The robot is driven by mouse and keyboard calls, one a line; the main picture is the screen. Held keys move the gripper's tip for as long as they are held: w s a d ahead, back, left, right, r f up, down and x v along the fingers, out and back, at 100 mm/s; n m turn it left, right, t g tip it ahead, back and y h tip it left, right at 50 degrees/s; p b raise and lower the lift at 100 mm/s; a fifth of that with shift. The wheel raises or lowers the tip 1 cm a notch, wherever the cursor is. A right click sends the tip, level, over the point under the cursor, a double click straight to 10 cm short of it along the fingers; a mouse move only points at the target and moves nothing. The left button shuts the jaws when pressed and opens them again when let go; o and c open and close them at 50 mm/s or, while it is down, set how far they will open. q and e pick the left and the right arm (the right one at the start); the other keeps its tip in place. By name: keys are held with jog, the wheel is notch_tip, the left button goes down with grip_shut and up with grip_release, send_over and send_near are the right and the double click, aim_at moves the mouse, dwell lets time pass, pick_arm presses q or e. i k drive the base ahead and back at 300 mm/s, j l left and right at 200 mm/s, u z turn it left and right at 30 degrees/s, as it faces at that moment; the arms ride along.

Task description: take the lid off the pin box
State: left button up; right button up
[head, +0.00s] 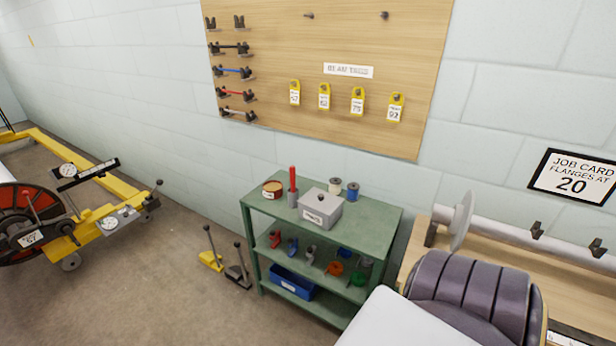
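The pin box (312,216) is a small grey box with a label on its front. It stands on the top of the green shelf unit (378,222). Its grey lid (323,202) is on, closing the box, with a small dark knob (321,195) on top. What is inside is hidden. Neither of my grippers shows in the head view, so I cannot tell their state or where they are relative to the box.
A red rod (292,178) stands upright in a grey holder left of the box. A round tin (273,188) and two spools (352,191) are nearby. The pegboard (340,30) hangs behind. A white flange (462,220) stands right of the shelf.

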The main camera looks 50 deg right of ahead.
aim_at(321, 201)
jog(key=i, duration=0.8)
jog(key=i+j+z, duration=0.1)
jog(key=i, duration=0.7)
jog(key=i+z, duration=0.55)
jog(key=z, duration=0.15)
jog(key=i+z, duration=0.15)
jog(key=z, duration=0.3)
jog(key=i+z, duration=0.15)
jog(key=z, duration=0.3)
jog(key=i+j+z, duration=0.1)
jog(key=z, duration=0.3)
jog(key=i+j+z, duration=0.1)
jog(key=z, duration=0.35)
jog(key=i+j+z, duration=0.2)
jog(key=z, duration=0.15)
jog(key=i+j+z, duration=0.15)
jog(key=j+z, duration=0.2)
jog(key=l, duration=0.1)
